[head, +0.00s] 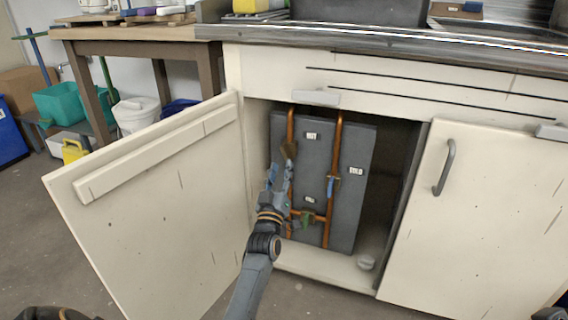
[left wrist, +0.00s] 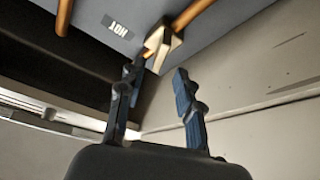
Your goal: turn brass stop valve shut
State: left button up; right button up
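The brass stop valve (head: 289,150) sits on the left copper pipe inside the open cabinet, beside a small label. In the left wrist view its tan, wedge-shaped handle (left wrist: 163,43) lies just past my fingertips, near the label HOT (left wrist: 117,27). My left gripper (head: 281,171) reaches up into the cabinet, just below the valve. Whether a fingertip touches the handle I cannot tell.
A blue-handled valve (head: 331,186) is on the right pipe, and a green one (head: 307,219) is on the cross pipe. The open cabinet door (head: 150,215) stands left of my arm; the right door (head: 470,215) is closed. A small pale object (head: 366,262) lies on the cabinet floor.

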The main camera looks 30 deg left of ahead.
aim_at(284, 155)
pick_arm(q)
jog(key=b+x, duration=0.1)
jog(key=x, duration=0.4)
grip_shut()
